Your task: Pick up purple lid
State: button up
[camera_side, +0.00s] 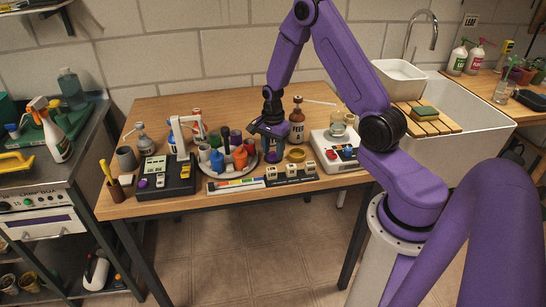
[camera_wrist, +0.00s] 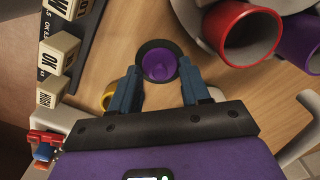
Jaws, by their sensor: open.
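The purple lid (camera_wrist: 160,64) shows in the wrist view as a round purple disc with a dark rim, on or just above the wooden tabletop. My gripper (camera_wrist: 160,88) is open, with one blue finger at each side of the lid's near edge. Nothing is between the fingers that I can see as gripped. In the side view my gripper (camera_side: 268,155) points down over the table, beside the round tray of cups. I cannot make out the lid there; the gripper seems to hide it. The height of the fingers above the lid is unclear.
A red cup (camera_wrist: 242,34) and a purple cup (camera_wrist: 302,40) stand close on the right in the wrist view. Lettered cubes (camera_wrist: 56,52) line the left. A brown bottle (camera_side: 297,124) stands right of my gripper, and a yellow ring (camera_side: 296,154) lies nearby.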

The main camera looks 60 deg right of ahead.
grip_shut()
jog(key=shift+r, duration=0.15)
